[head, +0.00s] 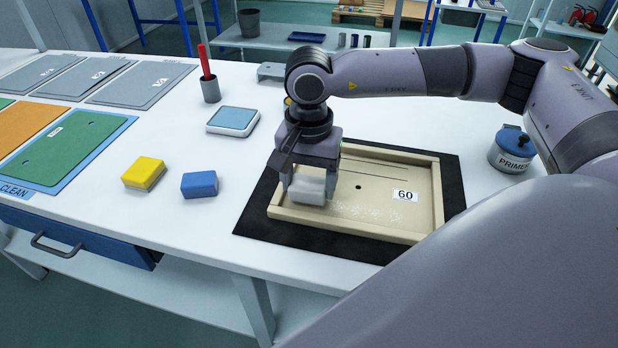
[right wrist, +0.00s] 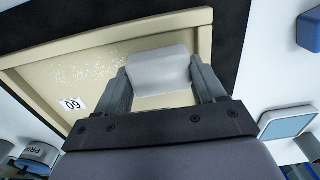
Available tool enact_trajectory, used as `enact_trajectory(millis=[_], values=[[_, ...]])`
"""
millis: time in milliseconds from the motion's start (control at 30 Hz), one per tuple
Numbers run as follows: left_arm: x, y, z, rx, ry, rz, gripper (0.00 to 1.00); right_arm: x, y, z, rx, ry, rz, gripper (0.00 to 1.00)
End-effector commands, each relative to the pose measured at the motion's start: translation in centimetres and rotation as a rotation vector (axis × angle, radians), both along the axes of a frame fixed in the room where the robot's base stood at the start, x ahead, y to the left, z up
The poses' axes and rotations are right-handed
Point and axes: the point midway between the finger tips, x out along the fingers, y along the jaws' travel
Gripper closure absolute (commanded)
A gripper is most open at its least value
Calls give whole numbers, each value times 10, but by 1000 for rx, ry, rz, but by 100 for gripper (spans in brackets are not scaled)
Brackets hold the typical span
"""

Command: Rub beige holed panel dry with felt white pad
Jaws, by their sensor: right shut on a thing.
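The beige holed panel (head: 375,213) lies in a raised-rim frame on a black mat (head: 255,222). It has a small dark hole, a thin slot and a label reading 60. Pale droplet-like specks show on its near part, and also in the right wrist view (right wrist: 95,70). My right gripper (head: 307,182) is shut on the felt white pad (head: 307,190), at the panel's left end. The pad also shows between the fingers in the right wrist view (right wrist: 160,72). I cannot tell whether the pad touches the panel. My left gripper is not in view.
A yellow block (head: 144,172) and a blue block (head: 199,184) lie left of the mat. A blue-topped square device (head: 232,121), a grey cup (head: 210,90) with a red stick and a primer can (head: 511,150) stand around. Coloured panels (head: 75,148) lie at far left.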

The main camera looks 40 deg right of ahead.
Motion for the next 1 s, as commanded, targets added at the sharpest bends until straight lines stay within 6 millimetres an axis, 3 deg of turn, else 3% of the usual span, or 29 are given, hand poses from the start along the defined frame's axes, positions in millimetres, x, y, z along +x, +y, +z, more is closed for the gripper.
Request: enact_trajectory(millis=[1000], values=[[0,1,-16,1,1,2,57,-7,-6,-15,0,1,-2,64]])
